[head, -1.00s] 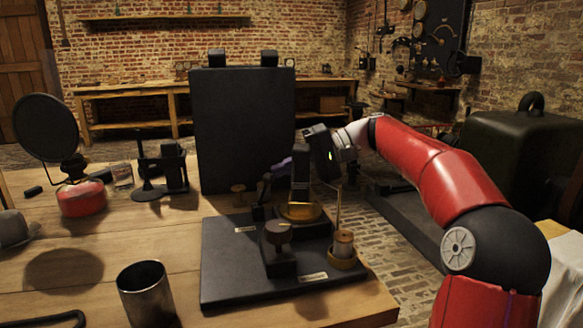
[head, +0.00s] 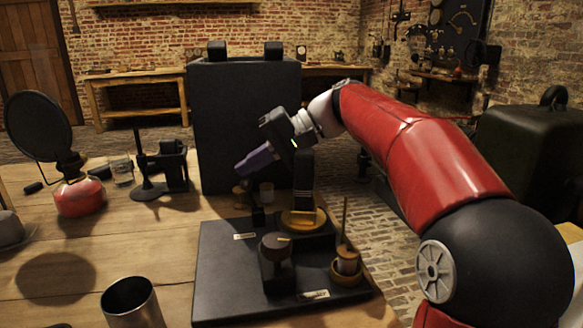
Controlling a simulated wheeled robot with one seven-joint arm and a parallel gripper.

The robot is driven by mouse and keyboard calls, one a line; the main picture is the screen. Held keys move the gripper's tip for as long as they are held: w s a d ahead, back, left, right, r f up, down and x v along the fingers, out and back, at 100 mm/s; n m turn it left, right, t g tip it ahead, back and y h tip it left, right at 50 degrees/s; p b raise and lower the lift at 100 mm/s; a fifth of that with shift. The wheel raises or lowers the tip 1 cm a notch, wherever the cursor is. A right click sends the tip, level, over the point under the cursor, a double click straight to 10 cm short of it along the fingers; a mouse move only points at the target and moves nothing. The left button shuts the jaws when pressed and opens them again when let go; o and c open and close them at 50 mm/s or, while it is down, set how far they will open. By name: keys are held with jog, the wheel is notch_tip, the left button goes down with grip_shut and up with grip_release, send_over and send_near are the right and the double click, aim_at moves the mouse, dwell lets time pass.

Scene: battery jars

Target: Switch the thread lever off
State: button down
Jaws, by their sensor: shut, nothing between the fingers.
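A flat black base (head: 225,285) on the wooden table carries several small parts and two small pale labels, too small to read. A dark post with a round top (head: 277,262) stands near its front. A brass dish (head: 303,221) is behind it, and a spool-like part in a brass cup (head: 347,268) with a thin upright rod (head: 345,220) is at right. I cannot tell which part is the thread lever or how it is set. My gripper (head: 243,170), with purple fingers, is shut and empty. It points down-left above the back of the base, apparently touching nothing.
A tall black panel (head: 235,110) stands behind the base. A metal cup (head: 133,303) is at front left. A red burner (head: 80,198) with a round dark disc, a glass (head: 122,172) and a black stand (head: 165,170) are at left. Bare table lies between them.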

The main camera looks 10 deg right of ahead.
jog(key=shift+a+h+p, duration=0.35)
jog(key=shift+a+h, duration=0.2)
jog(key=shift+h, duration=0.15)
dwell(1.5)
jog(key=shift+r, duration=0.75)
